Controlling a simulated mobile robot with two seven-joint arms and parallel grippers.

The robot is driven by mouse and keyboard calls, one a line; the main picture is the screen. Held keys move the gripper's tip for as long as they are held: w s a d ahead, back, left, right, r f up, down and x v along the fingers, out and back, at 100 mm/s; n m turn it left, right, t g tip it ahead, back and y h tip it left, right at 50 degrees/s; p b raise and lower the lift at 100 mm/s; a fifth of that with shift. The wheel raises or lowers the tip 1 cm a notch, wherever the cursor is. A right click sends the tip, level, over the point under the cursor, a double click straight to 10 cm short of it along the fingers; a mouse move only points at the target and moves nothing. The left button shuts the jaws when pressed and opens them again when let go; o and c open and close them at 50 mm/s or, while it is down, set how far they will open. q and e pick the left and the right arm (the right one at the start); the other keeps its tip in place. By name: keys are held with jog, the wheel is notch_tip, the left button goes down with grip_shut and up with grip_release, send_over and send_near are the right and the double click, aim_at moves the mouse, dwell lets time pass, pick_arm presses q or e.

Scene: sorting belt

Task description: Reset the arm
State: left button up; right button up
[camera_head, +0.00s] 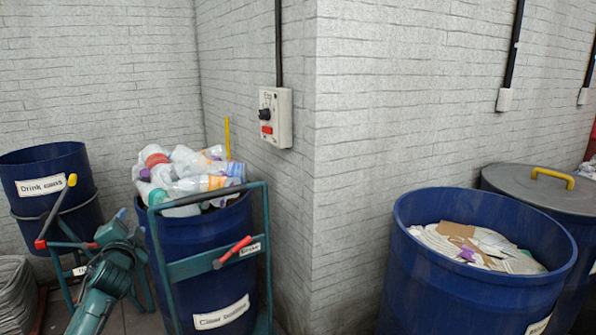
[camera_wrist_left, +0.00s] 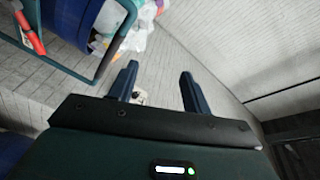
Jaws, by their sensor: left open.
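My left gripper (camera_head: 129,224) is at the lower left of the head view, at the end of my green arm, in front of the bottle bin's trolley. In the left wrist view its two dark fingers (camera_wrist_left: 159,72) stand apart with nothing between them but the wall and a small pale patch behind. It holds nothing. Whether it touches the trolley frame I cannot tell. My right gripper is in neither view.
A blue bin (camera_head: 170,240) full of plastic bottles stands on a green trolley (camera_head: 262,225). A "Drink cans" bin (camera_head: 45,160) is at left. A blue bin (camera_head: 440,285) of cardboard and a grey-lidded bin (camera_head: 510,180) are at right. A switch box (camera_head: 283,117) hangs on the wall.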

pick_arm(q)
jog(key=s+d+f+n+g+h, duration=0.2)
jog(key=s+d+f+n+h, duration=0.1)
jog(key=s+d+f, duration=0.5)
jog(key=s+d+f+n+g+h, duration=0.1)
jog(key=s+d+f+n+h, duration=0.25)
jog(key=f, duration=0.75)
jog(key=s+d+f+g, duration=0.1)
jog(key=s+d+f, duration=0.2)
jog(key=s, duration=0.6)
jog(key=s+d+f+g+h, duration=0.1)
jog(key=s+d+f, duration=0.2)
jog(key=s+d, duration=0.3)
jog(key=s+d+f+g+h, duration=0.1)
jog(key=s+d+f+g, duration=0.1)
jog(key=s, duration=1)
jog(key=shift+s+d+f, duration=0.35)
jog(key=shift+d+f, duration=0.2)
jog(key=shift+d, duration=0.65)
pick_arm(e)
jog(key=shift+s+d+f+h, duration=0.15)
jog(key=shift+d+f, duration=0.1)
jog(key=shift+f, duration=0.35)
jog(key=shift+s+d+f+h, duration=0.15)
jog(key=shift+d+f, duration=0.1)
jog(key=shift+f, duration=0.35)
pick_arm(q)
jog(key=shift+c, duration=0.6)
